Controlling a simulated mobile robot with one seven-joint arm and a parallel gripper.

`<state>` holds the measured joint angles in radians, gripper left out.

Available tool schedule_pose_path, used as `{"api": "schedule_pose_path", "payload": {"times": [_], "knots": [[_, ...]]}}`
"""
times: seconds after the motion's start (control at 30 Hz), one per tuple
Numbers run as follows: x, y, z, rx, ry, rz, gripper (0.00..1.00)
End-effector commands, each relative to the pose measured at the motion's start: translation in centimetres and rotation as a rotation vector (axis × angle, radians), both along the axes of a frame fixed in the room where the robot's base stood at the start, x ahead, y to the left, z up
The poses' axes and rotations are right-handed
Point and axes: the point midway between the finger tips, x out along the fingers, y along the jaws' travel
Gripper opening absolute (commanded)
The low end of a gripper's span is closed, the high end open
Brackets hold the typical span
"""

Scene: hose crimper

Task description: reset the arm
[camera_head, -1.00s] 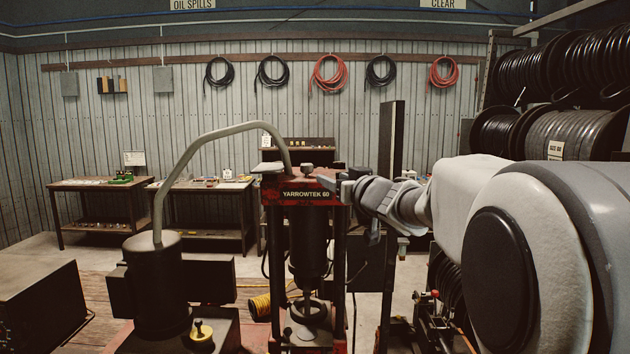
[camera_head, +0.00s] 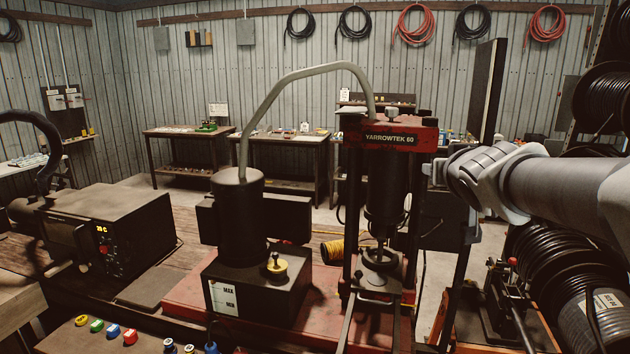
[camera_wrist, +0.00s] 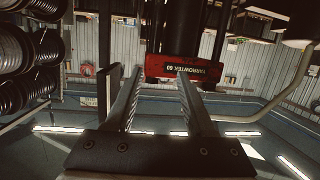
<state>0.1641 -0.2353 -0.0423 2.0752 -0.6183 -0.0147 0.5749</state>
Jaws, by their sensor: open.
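My gripper (camera_head: 436,170) is at the end of my arm, which reaches in from the right in the head view. It appears just right of the red head of the press marked YARROWTEK 60 (camera_head: 398,137). In the wrist view my gripper (camera_wrist: 157,80) shows two ribbed fingers apart with nothing between them. The press's red head (camera_wrist: 185,68), upside down there, lies beyond the fingertips. I cannot tell whether any part of my gripper touches the press.
A black pump unit (camera_head: 240,225) with a curved grey hose stands left of the press. Hose reels (camera_head: 605,100) crowd the right side. Open floor lies before the back benches (camera_head: 290,150).

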Motion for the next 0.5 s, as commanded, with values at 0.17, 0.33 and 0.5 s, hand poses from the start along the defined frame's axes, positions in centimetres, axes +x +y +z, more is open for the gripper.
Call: {"api": "schedule_pose_path", "payload": {"times": [0.17,0.33,0.5], "knots": [[-8.9,2.4,-8.3,0.030,0.267,-0.049,0.54],[-17.6,5.9,-16.1,0.066,0.543,0.011,0.54],[-23.9,9.0,-21.1,0.092,0.734,0.110,0.54]]}}
